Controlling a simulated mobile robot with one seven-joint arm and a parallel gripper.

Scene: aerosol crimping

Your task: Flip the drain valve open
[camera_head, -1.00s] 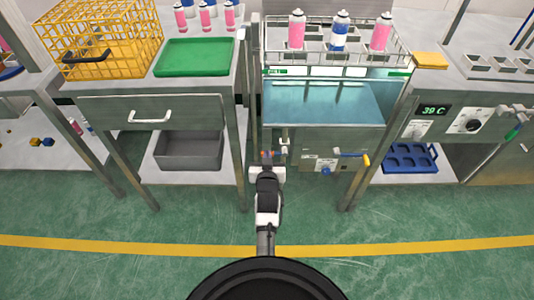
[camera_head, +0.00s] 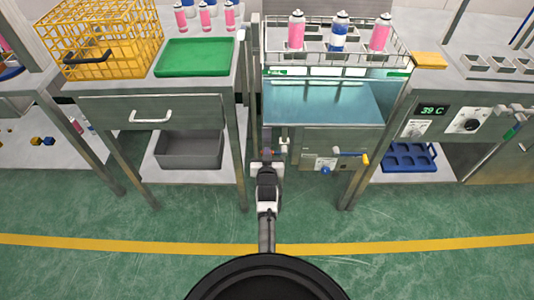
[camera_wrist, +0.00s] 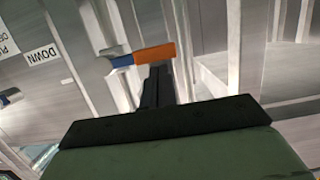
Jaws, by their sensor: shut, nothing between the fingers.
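In the wrist view an orange-and-blue lever handle (camera_wrist: 152,54), joined to a metal fitting on its left, lies across the tip of my gripper (camera_wrist: 158,80). I take this for the drain valve lever. The dark fingers are shut and reach up to the handle's near side; whether they touch it I cannot tell. In the head view my gripper (camera_head: 267,138) is low at the left front of the water bath (camera_head: 325,103), beside a small pipe fitting (camera_head: 284,146). The lever there is mostly hidden behind my gripper.
A second lever with a yellow end (camera_head: 365,158) and a blue knob (camera_head: 325,171) sit on the bath's lower panel to the right. A "DOWN" label (camera_wrist: 42,54) shows in the wrist view. A table leg (camera_head: 238,155) stands close left. The green floor (camera_head: 400,215) in front is clear.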

